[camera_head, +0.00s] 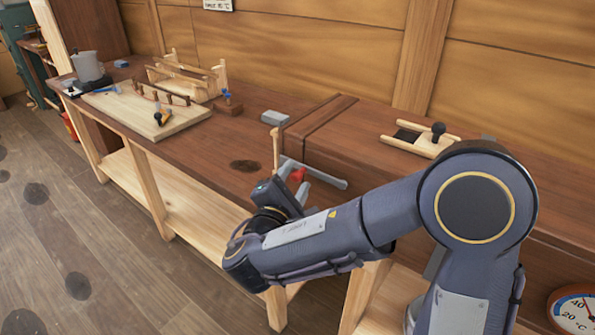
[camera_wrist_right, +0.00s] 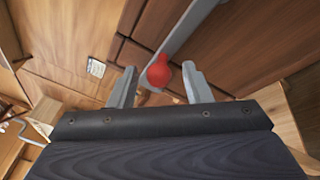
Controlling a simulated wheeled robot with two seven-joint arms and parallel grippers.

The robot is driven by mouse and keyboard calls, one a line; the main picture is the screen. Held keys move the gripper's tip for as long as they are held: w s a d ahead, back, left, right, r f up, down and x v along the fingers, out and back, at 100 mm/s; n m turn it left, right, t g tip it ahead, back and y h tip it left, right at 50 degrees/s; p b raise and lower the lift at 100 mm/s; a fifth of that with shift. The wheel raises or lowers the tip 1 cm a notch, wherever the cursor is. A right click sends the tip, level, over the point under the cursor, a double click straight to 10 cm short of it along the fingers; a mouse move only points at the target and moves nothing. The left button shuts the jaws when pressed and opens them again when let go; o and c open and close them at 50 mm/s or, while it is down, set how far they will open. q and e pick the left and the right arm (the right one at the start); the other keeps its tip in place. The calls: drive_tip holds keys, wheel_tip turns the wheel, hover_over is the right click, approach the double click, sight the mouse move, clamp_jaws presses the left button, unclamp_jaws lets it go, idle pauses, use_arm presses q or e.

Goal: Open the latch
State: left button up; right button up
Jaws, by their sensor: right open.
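A grey latch bar (camera_head: 325,178) with a red knob (camera_head: 298,174) is at the left end of the long wooden box. In the right wrist view the red knob (camera_wrist_right: 158,72) sits at the end of the grey bar (camera_wrist_right: 187,28). My right gripper (camera_head: 294,181) is open, with its fingers on either side of the knob in the picture. In the right wrist view the open fingers (camera_wrist_right: 159,86) frame the knob, which appears near the tips. I cannot tell whether they touch it. My left gripper is not in view.
The long wooden box (camera_head: 365,133) carries a pale wooden slide with a black knob (camera_head: 437,131). On the workbench (camera_head: 215,135) stand a board with pegs (camera_head: 140,113), a grey pot (camera_head: 89,66) and a grey block (camera_head: 274,118). A dial (camera_head: 578,310) shows at lower right.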

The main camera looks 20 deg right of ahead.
drive_tip(key=shift+x, duration=1)
drive_tip(key=shift+c, duration=0.3)
clamp_jaws()
